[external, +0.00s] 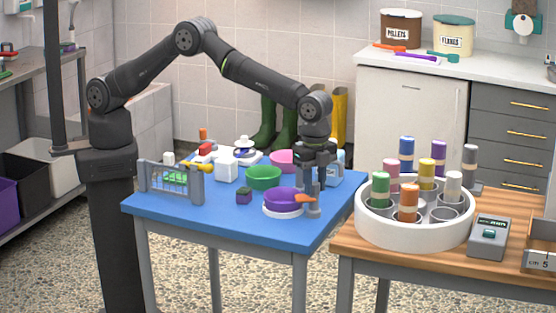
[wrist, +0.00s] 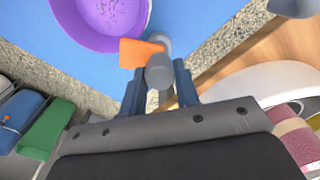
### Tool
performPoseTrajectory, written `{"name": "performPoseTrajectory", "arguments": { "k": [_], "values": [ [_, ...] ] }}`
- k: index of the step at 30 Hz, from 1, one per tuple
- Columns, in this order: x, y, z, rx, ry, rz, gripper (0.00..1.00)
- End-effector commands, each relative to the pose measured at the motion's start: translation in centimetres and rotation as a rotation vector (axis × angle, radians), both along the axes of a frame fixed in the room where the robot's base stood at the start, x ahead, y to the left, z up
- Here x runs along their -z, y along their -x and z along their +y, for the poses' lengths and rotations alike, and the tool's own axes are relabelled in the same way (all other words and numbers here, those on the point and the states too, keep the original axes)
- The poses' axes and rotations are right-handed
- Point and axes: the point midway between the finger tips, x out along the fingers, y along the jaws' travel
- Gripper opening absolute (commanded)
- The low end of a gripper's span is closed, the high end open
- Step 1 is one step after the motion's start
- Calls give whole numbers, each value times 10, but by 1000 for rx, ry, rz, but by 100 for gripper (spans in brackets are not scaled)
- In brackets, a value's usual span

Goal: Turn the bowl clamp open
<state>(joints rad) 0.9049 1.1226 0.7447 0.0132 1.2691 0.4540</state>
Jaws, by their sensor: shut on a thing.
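The purple bowl (external: 284,196) sits on a white round base (external: 283,211) at the front right of the blue table; it also shows in the wrist view (wrist: 92,35). The bowl clamp stands at the bowl's right side: a grey post with an orange arm (external: 304,199) pointing left to the bowl's rim. In the wrist view the orange arm (wrist: 138,53) reaches the rim's edge, and the grey knob (wrist: 160,70) sits between the fingers. My gripper (external: 314,188) points down and is shut on the clamp. Its fingers (wrist: 159,88) flank the knob in the wrist view.
A green bowl (external: 263,178), a pink bowl (external: 284,158) and a small dark purple block (external: 244,196) stand nearby. A grey rack (external: 170,180) is at the table's left. A white round carrier (external: 410,232) with several capped tubes stands on the wooden table to the right.

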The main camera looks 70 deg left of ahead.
Motion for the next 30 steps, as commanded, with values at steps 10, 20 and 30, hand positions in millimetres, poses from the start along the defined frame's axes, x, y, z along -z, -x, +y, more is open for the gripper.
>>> {"name": "performPoseTrajectory", "arguments": {
  "k": [10,20,30],
  "values": [
    [0,-1,0,-327,1,-2,6],
    [-1,-2,0,-639,2,-2,6],
    [-1,-2,0,-903,3,-1,6]
  ]
}}
